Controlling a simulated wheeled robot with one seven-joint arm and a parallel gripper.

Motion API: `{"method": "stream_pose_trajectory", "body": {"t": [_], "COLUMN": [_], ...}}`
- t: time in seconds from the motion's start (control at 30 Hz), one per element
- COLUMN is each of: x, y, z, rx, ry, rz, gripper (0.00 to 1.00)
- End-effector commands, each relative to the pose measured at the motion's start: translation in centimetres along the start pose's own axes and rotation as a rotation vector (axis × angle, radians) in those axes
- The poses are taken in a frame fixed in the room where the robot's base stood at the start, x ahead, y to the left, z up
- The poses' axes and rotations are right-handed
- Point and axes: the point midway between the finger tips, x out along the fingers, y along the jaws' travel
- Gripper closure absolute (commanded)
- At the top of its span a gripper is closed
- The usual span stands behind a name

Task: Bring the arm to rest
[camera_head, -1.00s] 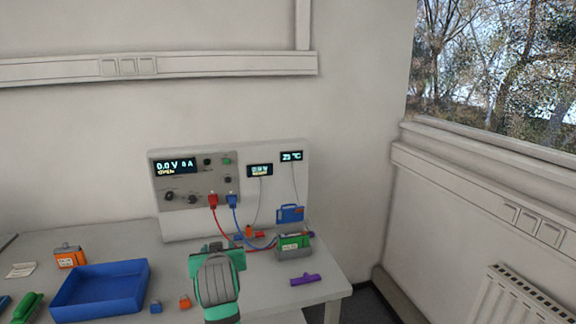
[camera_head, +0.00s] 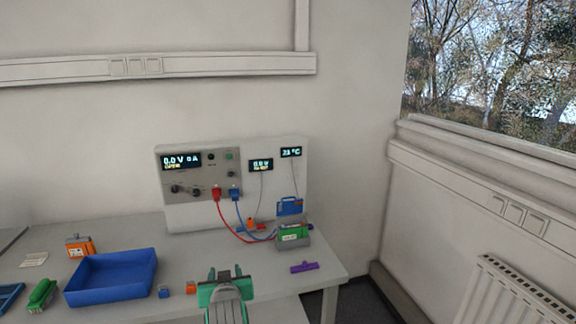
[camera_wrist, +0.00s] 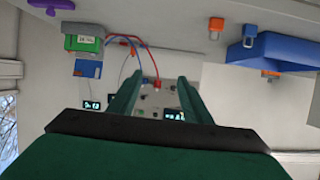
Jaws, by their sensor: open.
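My gripper (camera_head: 225,274) is at the front of the table, right of the blue tray, with its green fingers apart and nothing between them. In the wrist view my gripper (camera_wrist: 158,84) also shows two separate, empty fingers, with the cycler panel beyond them. The arm is low in the head view, over the table's front edge, and most of it is out of frame.
The cycler (camera_head: 198,176) stands at the back with red and blue leads running toward a green-topped battery (camera_head: 293,237).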

Motion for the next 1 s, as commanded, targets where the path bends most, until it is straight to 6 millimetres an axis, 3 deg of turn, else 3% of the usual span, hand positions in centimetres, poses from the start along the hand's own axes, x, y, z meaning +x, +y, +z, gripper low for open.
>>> {"method": "stream_pose_trajectory", "body": {"t": [0.23,0.47,0.7,1.0], "x": [-0.8,-3.3,-7.6,-14.7], "y": [1.2,2.5,3.6,4.6], "z": [7.7,15.9,23.5,31.1], "rx": [0.023,0.048,0.068,0.084], "ry": [0.005,0.024,0.043,0.067], "rz": [0.013,0.035,0.064,0.107], "gripper": [0.55,0.55,0.55,0.55]}}
